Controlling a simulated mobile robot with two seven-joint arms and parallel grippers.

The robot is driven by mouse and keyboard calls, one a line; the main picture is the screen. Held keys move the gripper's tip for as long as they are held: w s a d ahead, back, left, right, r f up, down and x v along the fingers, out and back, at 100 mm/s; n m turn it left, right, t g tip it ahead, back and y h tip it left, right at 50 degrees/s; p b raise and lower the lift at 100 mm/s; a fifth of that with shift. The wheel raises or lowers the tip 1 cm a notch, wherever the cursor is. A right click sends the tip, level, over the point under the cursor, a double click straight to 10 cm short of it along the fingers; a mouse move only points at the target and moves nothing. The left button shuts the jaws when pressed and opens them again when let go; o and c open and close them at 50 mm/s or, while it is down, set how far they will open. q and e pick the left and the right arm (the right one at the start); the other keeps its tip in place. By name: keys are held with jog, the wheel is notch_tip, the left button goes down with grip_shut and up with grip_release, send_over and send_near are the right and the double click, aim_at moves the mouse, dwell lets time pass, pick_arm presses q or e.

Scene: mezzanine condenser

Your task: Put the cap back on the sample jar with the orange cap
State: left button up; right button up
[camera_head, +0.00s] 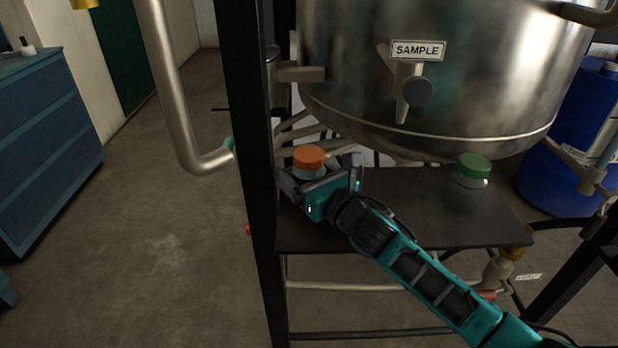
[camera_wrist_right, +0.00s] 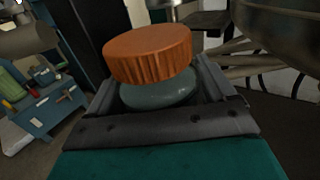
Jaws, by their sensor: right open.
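The sample jar with the orange cap (camera_head: 309,157) is at the left end of the dark shelf. In the right wrist view the ribbed orange cap (camera_wrist_right: 148,54) is over the jar's clear greenish glass (camera_wrist_right: 160,94). The cap looks slightly tilted there, and I cannot tell whether it is seated. My right gripper (camera_head: 316,181) is open at the jar, with one finger on each side, below the cap. I cannot tell whether the fingers touch the glass. The lower jar is hidden by the gripper. My left gripper is not in view.
A green-capped jar (camera_head: 473,168) stands on the right of the shelf (camera_head: 400,222). A steel vessel (camera_head: 440,75) with a sample valve (camera_head: 412,92) hangs above. A black post (camera_head: 250,130) stands just left of the gripper. A blue cabinet (camera_head: 45,150) is farther left.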

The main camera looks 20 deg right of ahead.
jog(key=shift+c, duration=0.3)
jog(key=c, duration=0.9)
jog(key=shift+r, duration=0.15)
